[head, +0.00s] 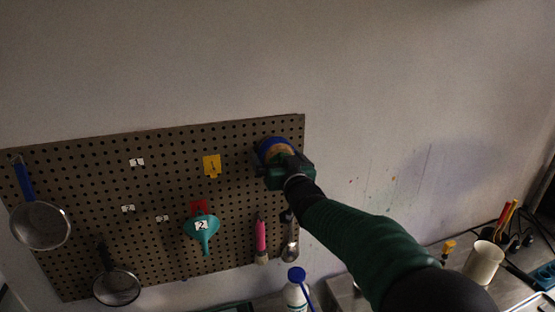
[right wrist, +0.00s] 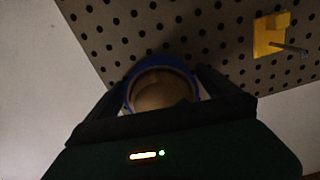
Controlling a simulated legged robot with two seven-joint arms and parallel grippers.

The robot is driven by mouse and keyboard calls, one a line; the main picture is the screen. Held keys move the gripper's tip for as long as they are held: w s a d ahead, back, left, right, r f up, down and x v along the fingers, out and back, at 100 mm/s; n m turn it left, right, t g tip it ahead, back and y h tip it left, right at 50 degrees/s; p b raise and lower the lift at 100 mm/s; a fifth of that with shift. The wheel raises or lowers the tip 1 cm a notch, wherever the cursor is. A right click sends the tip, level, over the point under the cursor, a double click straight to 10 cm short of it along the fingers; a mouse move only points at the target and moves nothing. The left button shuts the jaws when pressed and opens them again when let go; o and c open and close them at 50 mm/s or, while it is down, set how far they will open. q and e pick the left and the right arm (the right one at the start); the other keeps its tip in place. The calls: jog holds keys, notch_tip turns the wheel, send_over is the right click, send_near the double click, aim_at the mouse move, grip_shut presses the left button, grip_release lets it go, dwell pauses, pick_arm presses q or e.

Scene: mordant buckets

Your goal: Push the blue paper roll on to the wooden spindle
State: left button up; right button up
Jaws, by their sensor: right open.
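The blue paper roll (head: 271,144) is at the upper right of the pegboard, partly hidden by my right gripper (head: 286,168). In the right wrist view the blue paper roll (right wrist: 155,63) shows as a blue ring with a tan-brown inside, end towards the camera. My right gripper (right wrist: 160,92) is open, with one dark finger on each side of the roll. I cannot tell whether the fingers touch it. The wooden spindle cannot be told apart from the roll's brown inside, so how far the roll is on it is unclear. My left gripper is out of view.
The pegboard (head: 100,180) holds a yellow hook plate (head: 212,166), a teal funnel (head: 201,229), a pink-handled brush (head: 261,240) and strainers (head: 40,226). Below stand a blue-capped bottle (head: 296,290) and a cream mug (head: 484,262).

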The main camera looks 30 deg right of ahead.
jog(key=shift+s+f, duration=0.1)
jog(key=shift+s, duration=0.15)
jog(key=p+v, duration=0.5)
jog(key=v, duration=1.1)
jog(key=shift+s, duration=0.2)
